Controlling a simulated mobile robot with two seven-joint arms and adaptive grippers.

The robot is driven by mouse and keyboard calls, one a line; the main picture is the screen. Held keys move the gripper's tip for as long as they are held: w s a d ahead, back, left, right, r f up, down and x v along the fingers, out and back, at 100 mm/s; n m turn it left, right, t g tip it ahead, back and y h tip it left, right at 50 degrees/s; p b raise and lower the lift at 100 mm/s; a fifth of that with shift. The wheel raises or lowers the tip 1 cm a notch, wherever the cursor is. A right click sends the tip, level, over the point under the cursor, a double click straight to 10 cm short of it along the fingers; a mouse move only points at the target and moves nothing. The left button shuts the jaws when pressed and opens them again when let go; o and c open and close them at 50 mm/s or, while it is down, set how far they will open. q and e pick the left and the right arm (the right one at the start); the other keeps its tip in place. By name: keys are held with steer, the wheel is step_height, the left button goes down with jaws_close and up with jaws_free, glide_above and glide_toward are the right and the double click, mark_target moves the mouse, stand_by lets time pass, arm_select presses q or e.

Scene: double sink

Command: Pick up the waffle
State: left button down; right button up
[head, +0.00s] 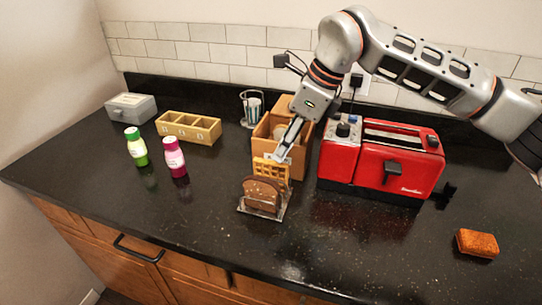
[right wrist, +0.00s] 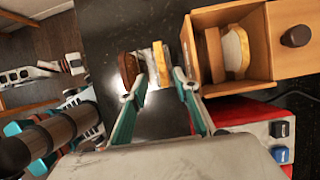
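The waffle (head: 270,169) is golden with a grid pattern and stands upright in a small metal rack (head: 274,212), behind a brown bread slice (head: 262,194). In the right wrist view the waffle (right wrist: 160,58) shows edge-on, beyond the fingertips. My right gripper (head: 283,150) is above and just behind the waffle in the head view. In the right wrist view the right gripper (right wrist: 160,80) is open, with nothing between its fingers. Parts of my own body show at the left of that view, but the left gripper's state is unclear there.
A wooden box (head: 264,148) stands close behind the rack, holding a pale item. The red toaster (head: 400,168) is to its right. A green bottle (head: 136,147) and a pink bottle (head: 174,157) stand left. An orange-brown block (head: 477,243) lies front right. The counter front is mostly clear.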

mark_target(272, 162)
steer(key=shift+w, duration=0.3)
steer(key=shift+a+f, duration=0.3)
steer(key=shift+f, duration=0.2)
steer(key=shift+s+a+f, duration=0.1)
steer(key=shift+a+f, duration=0.2)
steer(key=shift+f, duration=0.4)
steer(key=x, duration=0.4)
steer(key=shift+a+f+p, duration=0.1)
steer(key=shift+a+p, duration=0.1)
steer(key=shift+p, duration=0.15)
steer(key=shift+w+f, duration=0.25)
steer(key=shift+w, duration=0.05)
steer(key=c, duration=0.8)
arm_select(q)
steer(key=shift+r, duration=0.2)
arm_select(e)
jaws_close()
